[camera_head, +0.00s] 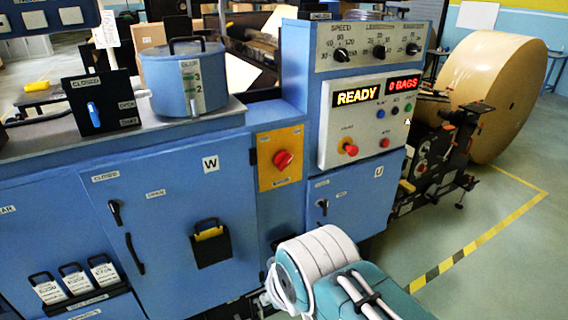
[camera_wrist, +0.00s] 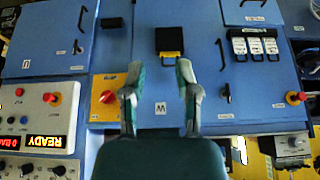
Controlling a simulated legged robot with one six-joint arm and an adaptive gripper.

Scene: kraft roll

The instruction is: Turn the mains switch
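The mains switch is most likely the red rotary knob (camera_head: 283,160) on a yellow plate (camera_head: 268,178) in the middle of the blue machine. Its exact turn position is hard to make out. The knob also shows in the wrist view (camera_wrist: 106,97), which is upside down, just left of my gripper's left finger. My gripper (camera_wrist: 160,72) is open and empty, its two fingers spread in front of the blue door marked W (camera_head: 205,215). The fingers appear apart from the knob. In the head view my teal and white arm is at the bottom, and I cannot make out the fingers there.
Right of the knob is a control panel (camera_head: 357,122) with a lit READY display and a red button (camera_head: 350,148). A black pocket (camera_head: 209,242) sticks out from the W door. A blue pot (camera_head: 183,80) stands on the ledge. A large kraft roll (camera_head: 497,95) is at right.

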